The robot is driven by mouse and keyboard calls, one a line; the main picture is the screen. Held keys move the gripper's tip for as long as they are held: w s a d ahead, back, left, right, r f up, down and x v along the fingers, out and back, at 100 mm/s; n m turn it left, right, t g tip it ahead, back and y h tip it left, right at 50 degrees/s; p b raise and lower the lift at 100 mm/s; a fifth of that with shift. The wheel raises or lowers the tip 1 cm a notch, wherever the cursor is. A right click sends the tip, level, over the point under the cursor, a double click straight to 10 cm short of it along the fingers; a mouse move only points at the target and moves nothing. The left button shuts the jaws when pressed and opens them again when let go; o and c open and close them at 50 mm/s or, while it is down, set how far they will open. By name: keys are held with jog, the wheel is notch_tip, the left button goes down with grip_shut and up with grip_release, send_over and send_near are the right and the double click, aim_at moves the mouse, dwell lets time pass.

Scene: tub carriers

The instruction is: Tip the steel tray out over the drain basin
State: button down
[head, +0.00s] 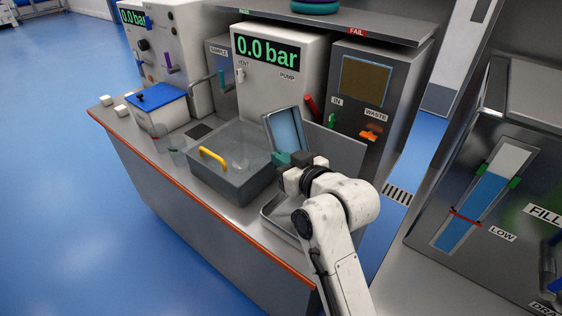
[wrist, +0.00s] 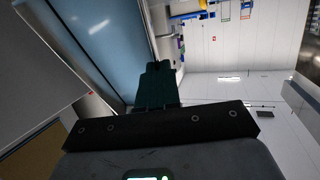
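The steel tray (head: 285,131) is steeply tilted, almost on edge, with a pale blue-grey face showing in the head view. In the wrist view the tray (wrist: 100,40) fills the upper left. My gripper (head: 283,159), with teal fingers, is at the tray's lower edge and appears shut on it. In the wrist view a teal finger (wrist: 156,85) lies against the tray's edge. A shallow steel basin (head: 268,212), seemingly the drain basin, is set in the bench below and right of the tray, partly hidden by my arm. I cannot tell whether anything is left in the tray.
A clear grey box (head: 225,180) with a yellow handle stands left of my gripper. A glass beaker (head: 177,150) and a blue-lidded white box (head: 157,104) are farther left. Panels reading 0.0 bar (head: 268,55) and WASTE (head: 375,115) stand behind. A shelf (head: 345,22) overhangs them.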

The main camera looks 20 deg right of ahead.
jog(key=shift+s+d+t+y+b, duration=0.2)
jog(key=shift+s+t+b, duration=0.4)
jog(key=shift+b, duration=1.1)
jog(key=shift+s+d+t+y+b, duration=0.2)
jog(key=shift+s+t+b, duration=0.4)
jog(key=shift+b, duration=1.1)
jog(key=shift+s+d+t+y+b, duration=0.3)
jog(key=shift+t+b, duration=0.5)
jog(key=shift+b, duration=0.9)
jog(key=shift+s+a+r+b, duration=0.15)
jog(key=shift+s+b, duration=0.15)
jog(key=shift+b, duration=0.2)
